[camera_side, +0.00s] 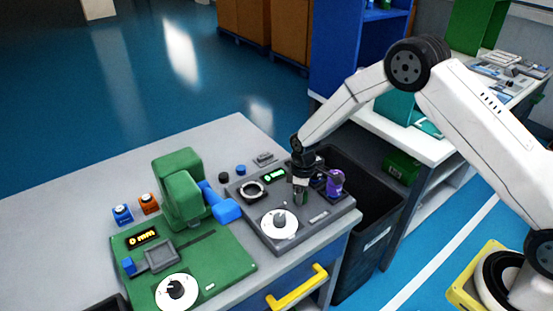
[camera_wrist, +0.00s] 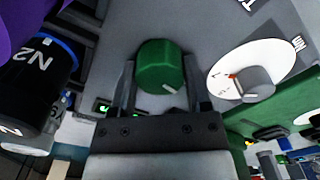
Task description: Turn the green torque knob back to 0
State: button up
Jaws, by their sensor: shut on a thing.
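The green torque knob (camera_wrist: 160,62) is a round green cap with a short white pointer line, which points to the lower right in the wrist view. It sits on a grey panel (camera_side: 315,228). My gripper (camera_wrist: 159,80) is shut on the knob, with one dark finger on each side of it. In the side view my gripper (camera_side: 301,184) reaches down onto the panel's upper right part, and the knob is mostly hidden by the fingers. No scale or 0 mark around the knob can be read.
A white dial with a grey knob (camera_side: 279,222) is close by on the panel. A purple part (camera_side: 335,183) stands just right of my gripper. A green machine (camera_side: 184,188) is at left. A black bin (camera_side: 370,238) is beside the table. A black N2 canister (camera_wrist: 37,85) shows in the wrist view.

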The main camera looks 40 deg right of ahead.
jog(key=shift+n, duration=0.5)
jog(key=o, duration=1.3)
jog(key=shift+r, duration=0.15)
jog(key=shift+r, duration=3.8)
